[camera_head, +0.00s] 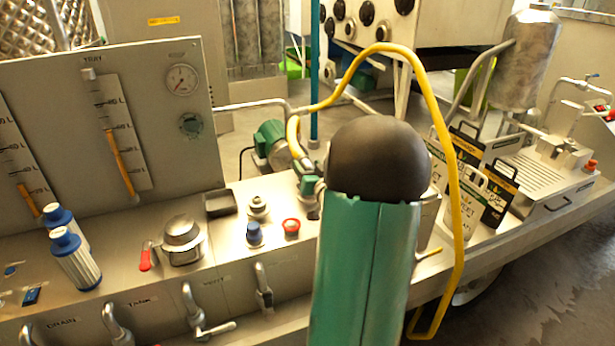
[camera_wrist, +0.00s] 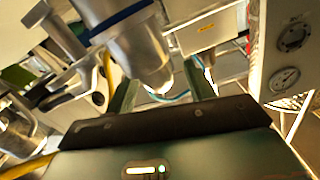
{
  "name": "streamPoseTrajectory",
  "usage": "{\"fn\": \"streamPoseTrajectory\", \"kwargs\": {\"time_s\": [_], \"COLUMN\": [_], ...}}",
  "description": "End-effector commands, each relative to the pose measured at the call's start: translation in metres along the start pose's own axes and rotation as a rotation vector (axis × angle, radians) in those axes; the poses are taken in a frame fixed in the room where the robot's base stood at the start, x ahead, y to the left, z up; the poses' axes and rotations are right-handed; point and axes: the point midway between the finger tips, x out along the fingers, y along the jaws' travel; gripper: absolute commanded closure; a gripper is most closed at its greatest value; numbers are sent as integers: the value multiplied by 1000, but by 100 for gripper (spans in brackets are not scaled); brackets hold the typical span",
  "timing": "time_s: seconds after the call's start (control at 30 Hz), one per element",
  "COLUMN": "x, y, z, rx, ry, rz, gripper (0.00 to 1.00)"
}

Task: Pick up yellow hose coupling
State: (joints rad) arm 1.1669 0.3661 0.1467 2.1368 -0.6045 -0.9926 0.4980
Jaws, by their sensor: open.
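A yellow hose (camera_head: 437,113) arches from the green pump over to the right and drops past the trailer's front edge. I cannot make out a separate coupling on it; my green arm covers part of the middle. Yellow hose also shows at the lower left of the wrist view (camera_wrist: 28,167). My gripper (camera_wrist: 162,82) is open, its two greenish fingers standing apart. A grey metal cylinder with a dark blue ring (camera_wrist: 138,45) shows above and between the fingers; I cannot tell whether they touch it. The gripper is hidden in the head view.
A green pump (camera_head: 270,143) stands behind the bench. Blue-capped filters (camera_head: 75,258), a metal pot (camera_head: 183,240) and a red knob (camera_head: 291,226) sit at the left. Signs (camera_head: 468,160) and a steel tank (camera_head: 527,58) stand at the right. A gauge panel (camera_head: 150,125) rises at the left.

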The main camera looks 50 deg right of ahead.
Motion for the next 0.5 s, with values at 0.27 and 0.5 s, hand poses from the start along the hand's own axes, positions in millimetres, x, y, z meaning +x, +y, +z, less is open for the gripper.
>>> {"fn": "streamPoseTrajectory", "kwargs": {"time_s": [0.27,0.5], "x": [16,16], "y": [1,1], "z": [0,0], "rx": [0,0], "ry": [0,0], "rz": [1,1], "gripper": [46,74]}}
